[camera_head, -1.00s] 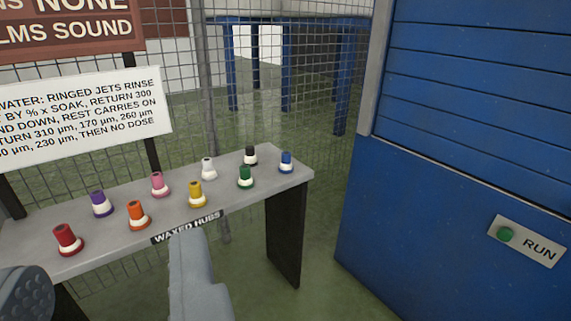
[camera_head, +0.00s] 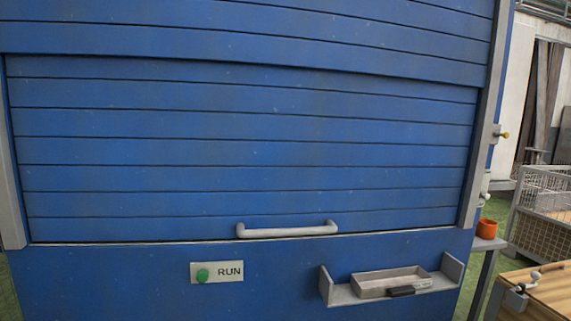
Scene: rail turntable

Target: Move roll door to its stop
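The blue slatted roll door (camera_head: 250,150) fills most of the view, between grey side rails. Its bottom edge rests at or very near the sill of the blue cabinet. A pale grey bar handle (camera_head: 287,230) is fixed near the door's lower edge, a little right of centre. A folded or stepped upper section of blue slats (camera_head: 250,35) shows above the door. My gripper is not in this view.
Below the door are a green button (camera_head: 202,275) on a RUN plate (camera_head: 230,271) and a grey shelf holding a tray (camera_head: 390,281). To the right stand an orange cup (camera_head: 487,228), a wooden table (camera_head: 545,295) and a wire cage (camera_head: 545,215).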

